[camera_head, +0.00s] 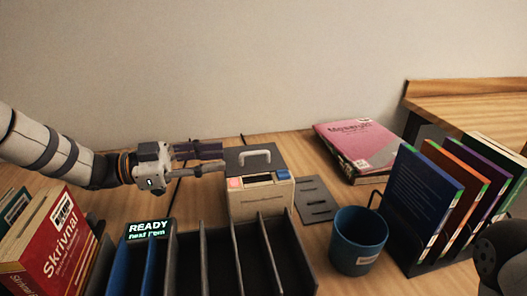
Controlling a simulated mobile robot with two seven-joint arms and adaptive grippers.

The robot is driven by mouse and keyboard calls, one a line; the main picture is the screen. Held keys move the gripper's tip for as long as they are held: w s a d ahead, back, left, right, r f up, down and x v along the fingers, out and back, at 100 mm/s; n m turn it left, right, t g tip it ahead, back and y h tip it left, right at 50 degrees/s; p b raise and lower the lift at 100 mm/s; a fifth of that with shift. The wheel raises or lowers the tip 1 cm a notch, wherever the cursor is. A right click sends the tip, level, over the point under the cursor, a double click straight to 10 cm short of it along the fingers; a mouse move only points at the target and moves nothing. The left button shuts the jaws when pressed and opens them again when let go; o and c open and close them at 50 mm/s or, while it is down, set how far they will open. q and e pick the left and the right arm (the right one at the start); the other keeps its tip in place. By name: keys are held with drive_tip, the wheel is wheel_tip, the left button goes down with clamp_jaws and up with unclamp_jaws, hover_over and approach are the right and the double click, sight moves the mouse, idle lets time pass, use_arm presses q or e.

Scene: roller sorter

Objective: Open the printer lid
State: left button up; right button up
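The printer (262,203) is a small beige box in the middle of the table, with a pink button, a dark strip and a blue button along its front top. Its dark grey lid (238,159) carries a white bar handle (256,156) and appears to lie shut on top. My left gripper (223,160) reaches in from the left, fingers apart and empty, with its tips at the lid's left edge. Whether they touch the lid cannot be told. My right gripper is not in view; a dark part of my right arm shows at the lower right edge.
A divided dark sorter (203,260) with a READY display (149,230) stands in front of the printer. A blue cup (358,243), a slotted grey plate (316,199), a pink book (357,143) and racked books (423,205) are to the right. Red books (47,245) stand left.

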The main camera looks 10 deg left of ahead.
sight(251, 154)
use_arm(q)
drive_tip(key=x, duration=0.8)
drive_tip(key=shift+w+d, duration=0.15)
clamp_jaws()
